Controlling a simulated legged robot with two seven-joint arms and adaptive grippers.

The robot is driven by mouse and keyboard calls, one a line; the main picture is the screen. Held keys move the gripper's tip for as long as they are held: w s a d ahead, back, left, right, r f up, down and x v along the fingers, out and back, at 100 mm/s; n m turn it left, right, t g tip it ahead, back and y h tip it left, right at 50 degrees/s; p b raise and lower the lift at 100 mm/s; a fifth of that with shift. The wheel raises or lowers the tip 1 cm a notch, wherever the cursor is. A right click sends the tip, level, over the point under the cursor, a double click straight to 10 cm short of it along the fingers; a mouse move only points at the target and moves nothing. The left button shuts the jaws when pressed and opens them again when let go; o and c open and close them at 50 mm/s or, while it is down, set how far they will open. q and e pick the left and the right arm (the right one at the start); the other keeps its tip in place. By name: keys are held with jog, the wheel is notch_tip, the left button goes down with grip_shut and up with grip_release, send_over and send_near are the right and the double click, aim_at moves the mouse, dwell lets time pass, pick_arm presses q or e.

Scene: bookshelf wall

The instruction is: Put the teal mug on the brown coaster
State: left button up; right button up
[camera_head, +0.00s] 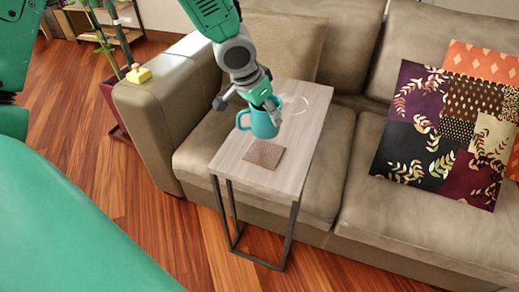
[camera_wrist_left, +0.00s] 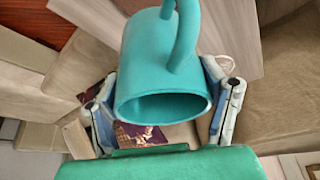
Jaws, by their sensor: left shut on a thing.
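The teal mug (camera_head: 262,123) is over the narrow side table (camera_head: 304,128), its handle toward the left. My left gripper (camera_head: 270,104) is shut on the mug from above. In the left wrist view the mug (camera_wrist_left: 160,62) sits between the two fingers, its open rim facing the camera. The brown coaster (camera_head: 264,154) lies flat and empty on the table, just nearer the front than the mug. I cannot tell whether the mug touches the tabletop. My right gripper is not in view.
A thin white looped thing (camera_head: 293,104) lies on the table behind the mug. A beige sofa (camera_head: 330,190) surrounds the table, with patterned cushions (camera_head: 440,135) at right. A yellow object (camera_head: 138,74) sits on the sofa arm. The tabletop around the coaster is clear.

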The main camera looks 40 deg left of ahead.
aim_at(264, 127)
pick_arm(q)
notch_tip(264, 127, down, 5)
jog(key=shift+a+f+b, duration=0.1)
jog(key=shift+f+b, duration=0.1)
jog(key=shift+b, duration=0.75)
notch_tip(264, 127, down, 4)
jog(key=shift+r+b, duration=0.15)
jog(key=shift+b, duration=0.75)
jog(key=shift+r, duration=0.2)
jog(key=o, duration=1.5)
jog(key=shift+f, duration=0.15)
